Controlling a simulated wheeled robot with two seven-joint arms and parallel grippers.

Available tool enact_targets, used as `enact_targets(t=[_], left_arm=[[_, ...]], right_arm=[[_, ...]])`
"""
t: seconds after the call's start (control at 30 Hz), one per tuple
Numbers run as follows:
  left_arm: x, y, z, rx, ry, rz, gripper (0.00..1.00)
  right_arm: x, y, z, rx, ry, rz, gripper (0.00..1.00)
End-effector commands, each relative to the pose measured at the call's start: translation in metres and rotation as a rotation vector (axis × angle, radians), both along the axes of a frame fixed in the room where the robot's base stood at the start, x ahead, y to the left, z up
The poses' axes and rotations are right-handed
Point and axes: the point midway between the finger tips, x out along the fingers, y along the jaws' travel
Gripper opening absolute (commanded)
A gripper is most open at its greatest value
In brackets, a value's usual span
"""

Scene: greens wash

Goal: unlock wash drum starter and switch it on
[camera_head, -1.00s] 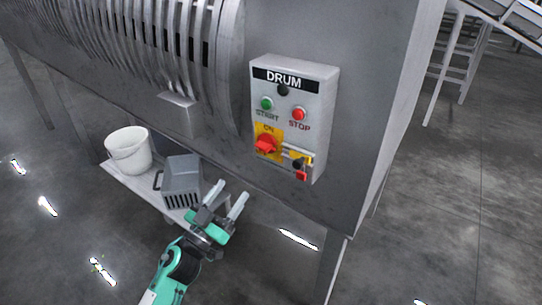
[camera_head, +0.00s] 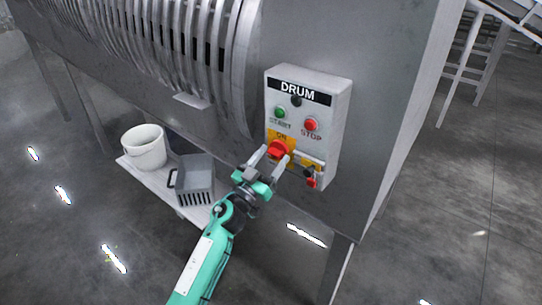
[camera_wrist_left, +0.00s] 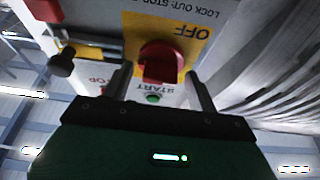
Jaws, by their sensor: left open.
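The grey starter box (camera_head: 335,120), labelled DRUM, is on the machine's side, with a green START button (camera_head: 280,112) and a red STOP button (camera_head: 311,124). Its red rotary switch (camera_wrist_left: 158,60) sits on a yellow plate marked ON and OFF. My left gripper (camera_head: 272,157) is open, with fingers either side of the switch; contact is unclear. A metal bar, a black knob (camera_wrist_left: 62,63) and a small red body (camera_head: 312,183), perhaps the padlock, are right of the switch in the head view. Whether it is locked is unclear. My right gripper is out of view.
The large metal machine carries a slatted drum (camera_head: 170,45) left of the box. Below, a low shelf holds a white bucket (camera_head: 145,150) and a grey slotted crate (camera_head: 195,175). The floor to the right is open.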

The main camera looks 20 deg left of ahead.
Motion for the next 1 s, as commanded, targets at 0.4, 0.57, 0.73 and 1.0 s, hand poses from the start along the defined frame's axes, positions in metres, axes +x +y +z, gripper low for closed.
enact_targets(t=[0.4,0.57,0.73,1.0], left_arm=[[0.0017,-0.0006,0.0006,0.000,0.000,0.000,0.38],[0.0016,-0.0005,0.0006,0.000,0.000,0.000,0.14],[0.0016,-0.0004,0.0008,0.009,-0.003,0.000,0.14],[0.0021,0.0009,0.0018,0.108,-0.039,0.001,0.14]], right_arm=[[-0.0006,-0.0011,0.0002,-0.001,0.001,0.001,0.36],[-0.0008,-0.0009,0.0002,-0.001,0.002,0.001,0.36],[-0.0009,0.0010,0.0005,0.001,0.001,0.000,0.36],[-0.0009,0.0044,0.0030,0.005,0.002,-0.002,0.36]])
